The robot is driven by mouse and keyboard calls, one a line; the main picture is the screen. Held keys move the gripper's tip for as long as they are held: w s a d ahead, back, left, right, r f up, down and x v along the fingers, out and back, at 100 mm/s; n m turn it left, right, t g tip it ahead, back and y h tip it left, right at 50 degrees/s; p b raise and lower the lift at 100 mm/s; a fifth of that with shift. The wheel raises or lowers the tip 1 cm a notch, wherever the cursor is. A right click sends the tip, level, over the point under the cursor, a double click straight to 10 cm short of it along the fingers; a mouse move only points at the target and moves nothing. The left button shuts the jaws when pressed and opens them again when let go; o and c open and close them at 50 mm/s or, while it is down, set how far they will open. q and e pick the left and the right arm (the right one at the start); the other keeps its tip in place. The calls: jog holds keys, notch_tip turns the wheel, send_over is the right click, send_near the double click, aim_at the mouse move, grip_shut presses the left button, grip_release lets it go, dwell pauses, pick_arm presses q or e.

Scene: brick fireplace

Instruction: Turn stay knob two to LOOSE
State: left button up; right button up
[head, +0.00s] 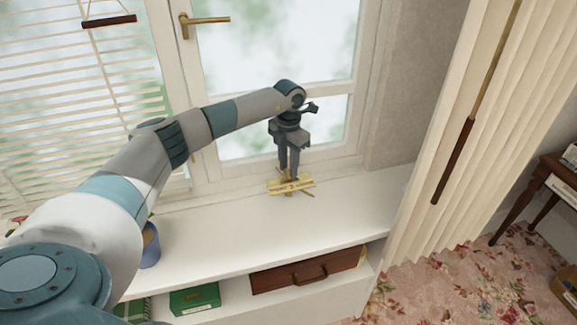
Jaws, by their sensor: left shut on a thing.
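My left gripper (289,165) points down at the back of the white window sill, near the bottom of the window frame. It is shut on a small brass knob (287,176), which is mostly hidden between the fingers. A yellow label plate (291,187) with dark lettering lies right at the fingertips. The lettering is too small to read, so I cannot tell the knob's setting. A thin brass bar shows beside and below the plate. My right gripper is not in view.
The white sill (225,228) is clear around the plate. A blue pot (150,245) stands at its left. A brass window handle (205,20) is above. Cream curtain (440,150) and a wooden-handled rod (455,155) hang at the right. A brown case (308,271) and green box (195,299) sit below.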

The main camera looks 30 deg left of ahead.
aim_at(288, 170)
pick_arm(q)
jog(key=o, duration=1.1)
jog(key=shift+c, duration=0.2)
jog(key=shift+r, duration=0.15)
jog(key=shift+r, duration=0.45)
notch_tip(288, 170, up, 5)
jog(key=shift+r+b, duration=0.2)
jog(key=shift+b, duration=0.9)
notch_tip(288, 170, up, 11)
jog(key=b, duration=0.2)
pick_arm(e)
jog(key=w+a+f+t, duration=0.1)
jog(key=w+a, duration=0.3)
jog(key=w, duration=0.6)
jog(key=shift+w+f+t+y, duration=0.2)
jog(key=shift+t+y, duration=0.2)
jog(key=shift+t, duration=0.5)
pick_arm(q)
jog(key=shift+s+f, duration=0.1)
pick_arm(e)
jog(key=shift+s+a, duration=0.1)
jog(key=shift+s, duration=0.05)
